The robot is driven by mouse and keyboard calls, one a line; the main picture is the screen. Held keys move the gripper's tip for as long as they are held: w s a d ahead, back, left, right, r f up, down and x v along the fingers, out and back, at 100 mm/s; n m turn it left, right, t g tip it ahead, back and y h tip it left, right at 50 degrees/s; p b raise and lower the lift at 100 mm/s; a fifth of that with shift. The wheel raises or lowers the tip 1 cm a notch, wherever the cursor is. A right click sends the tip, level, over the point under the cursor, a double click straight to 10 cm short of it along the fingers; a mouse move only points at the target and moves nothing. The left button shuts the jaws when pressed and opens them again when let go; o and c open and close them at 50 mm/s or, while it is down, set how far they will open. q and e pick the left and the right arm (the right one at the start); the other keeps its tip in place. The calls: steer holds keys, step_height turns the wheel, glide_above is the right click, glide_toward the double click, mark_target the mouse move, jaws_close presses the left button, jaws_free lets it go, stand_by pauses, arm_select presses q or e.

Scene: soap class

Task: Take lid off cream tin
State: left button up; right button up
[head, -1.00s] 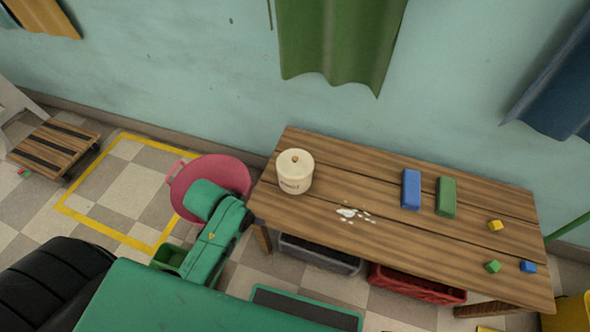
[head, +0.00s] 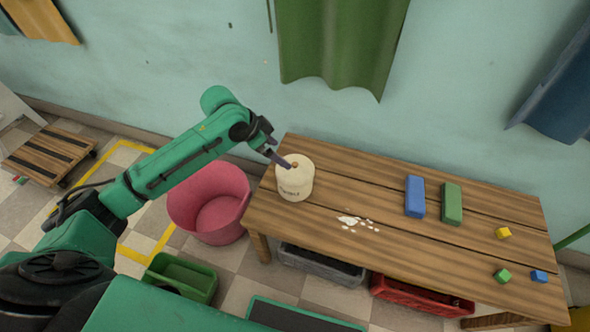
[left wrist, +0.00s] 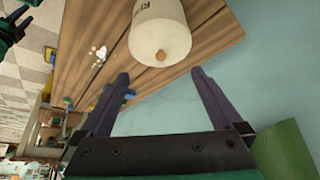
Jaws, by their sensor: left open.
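The cream tin (head: 296,185) stands upright at the left end of the wooden table (head: 400,243). Its lid, with a small brown knob (head: 294,164), is on it. In the left wrist view the tin (left wrist: 160,30) shows beyond the fingers, its knob (left wrist: 160,57) facing the camera. My left gripper (head: 279,157) is at the tin's upper left in the head view, its fingertips near the knob. In the left wrist view the left gripper (left wrist: 160,75) is open and empty, with the knob between and beyond the fingertips.
White bits (head: 357,222) lie right of the tin. A blue block (head: 415,196), a green block (head: 451,203) and small cubes lie farther right. A pink tub (head: 208,200) and a green bin (head: 182,276) stand left of the table.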

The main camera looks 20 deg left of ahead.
mark_target(294, 164)
arm_select(q)
steer(key=b+x, duration=0.2)
steer(key=x, duration=0.7)
steer(key=shift+w+r, duration=0.1)
jaws_close()
arm_select(e)
steer(key=w, duration=0.1)
steer(key=w+r, duration=0.1)
steer(key=w+a, duration=0.1)
steer(key=w, duration=0.1)
steer(key=shift+w+r, duration=0.1)
steer(key=shift+r, duration=0.25)
